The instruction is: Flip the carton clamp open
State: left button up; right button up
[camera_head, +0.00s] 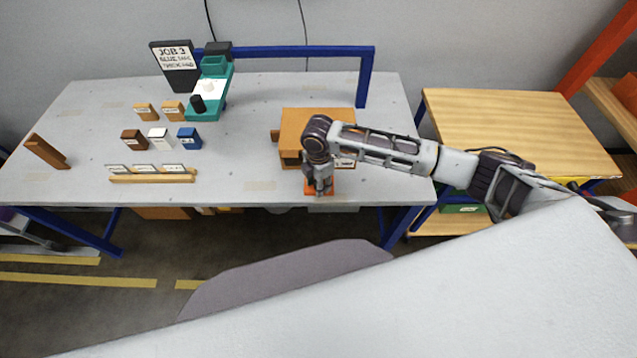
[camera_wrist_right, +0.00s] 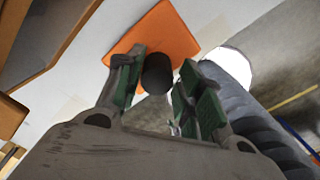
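The teal machine (camera_head: 215,92) stands at the back of the table, with a white piece (camera_head: 210,87) on its bed, a black cylinder (camera_head: 197,104) at its near end and a teal raised part (camera_head: 214,65) at its far end. I cannot tell which part is the carton clamp. My right gripper (camera_head: 319,188) points down at the table's front edge, well to the right of the machine. In the right wrist view its fingers (camera_wrist_right: 159,88) are apart, with a dark round knob (camera_wrist_right: 157,72) between them over an orange plate (camera_wrist_right: 165,33). My left gripper is not in view.
An open orange-brown box (camera_head: 310,117) stands behind my right gripper. Small brown, white and blue boxes (camera_head: 160,138) and a wooden rack (camera_head: 152,177) lie on the left. A sign (camera_head: 175,62) and a blue frame (camera_head: 300,51) stand at the back. The table's middle is clear.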

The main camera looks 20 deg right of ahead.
jog(key=shift+r, duration=0.15)
notch_tip(320, 180, up, 12)
dwell(0.7)
jog(key=shift+f, duration=0.2)
dwell(0.3)
